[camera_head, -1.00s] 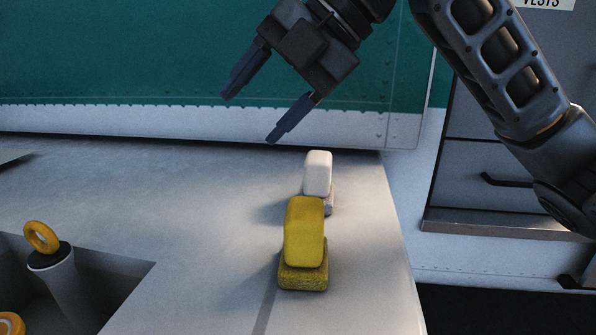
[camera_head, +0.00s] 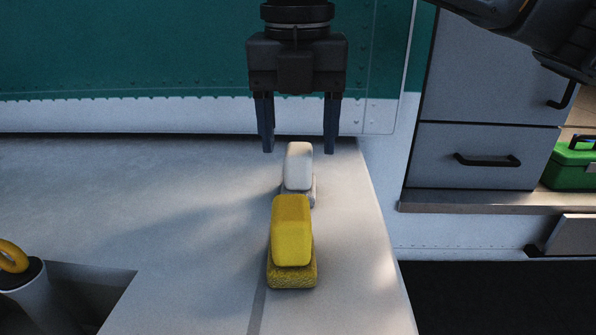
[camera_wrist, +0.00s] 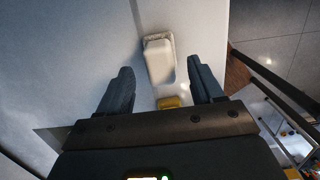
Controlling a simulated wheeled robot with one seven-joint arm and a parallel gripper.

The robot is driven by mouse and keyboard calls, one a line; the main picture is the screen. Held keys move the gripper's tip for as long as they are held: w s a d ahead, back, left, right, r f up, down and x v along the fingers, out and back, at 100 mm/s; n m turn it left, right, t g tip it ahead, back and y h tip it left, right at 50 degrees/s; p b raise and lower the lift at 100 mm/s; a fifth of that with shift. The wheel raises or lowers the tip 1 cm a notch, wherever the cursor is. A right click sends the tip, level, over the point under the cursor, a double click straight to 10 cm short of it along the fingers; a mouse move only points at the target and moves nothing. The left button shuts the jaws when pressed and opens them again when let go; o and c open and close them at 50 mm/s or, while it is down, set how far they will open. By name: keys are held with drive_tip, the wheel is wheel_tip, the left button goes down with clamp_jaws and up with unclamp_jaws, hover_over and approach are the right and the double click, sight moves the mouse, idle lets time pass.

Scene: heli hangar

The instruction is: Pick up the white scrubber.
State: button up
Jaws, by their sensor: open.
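The white scrubber (camera_head: 298,168) stands on the pale counter, just behind a yellow scrubber (camera_head: 291,232) that hides part of its base. In the wrist view the white scrubber (camera_wrist: 159,60) lies beyond the fingertips, roughly in line with the gap between them. My gripper (camera_head: 299,150) points downward, open and empty, with its fingertips behind or above the white scrubber; the exact gap cannot be told. The gripper also shows in the wrist view (camera_wrist: 160,78), with part of the yellow scrubber (camera_wrist: 171,102) between the fingers.
The pale counter (camera_head: 190,210) is clear to the left and drops off at its right edge. A post with a yellow ring (camera_head: 13,257) stands in a recess at lower left. Grey drawers (camera_head: 480,155) and a green case (camera_head: 572,165) are at the right. A green and white wall (camera_head: 150,60) stands behind.

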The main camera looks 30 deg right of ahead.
drive_tip(key=shift+w+d+f, duration=0.1)
drive_tip(key=shift+w+f, duration=0.05)
drive_tip(key=shift+f, duration=1.25)
drive_tip(key=shift+c, duration=0.2)
drive_tip(key=c, duration=1)
drive_tip(key=shift+r, duration=0.1)
drive_tip(key=shift+r, duration=0.45)
wheel_tip(320, 180, up, 3)
drive_tip(key=shift+f, duration=0.15)
drive_tip(key=d+r, duration=0.2)
drive_tip(key=d, duration=0.2)
drive_tip(key=s+d+r+b, duration=0.1)
drive_tip(key=d+r, duration=0.4)
drive_tip(key=d, duration=0.2)
drive_tip(key=shift+s+d+r, duration=0.15)
drive_tip(key=shift+d, duration=0.15)
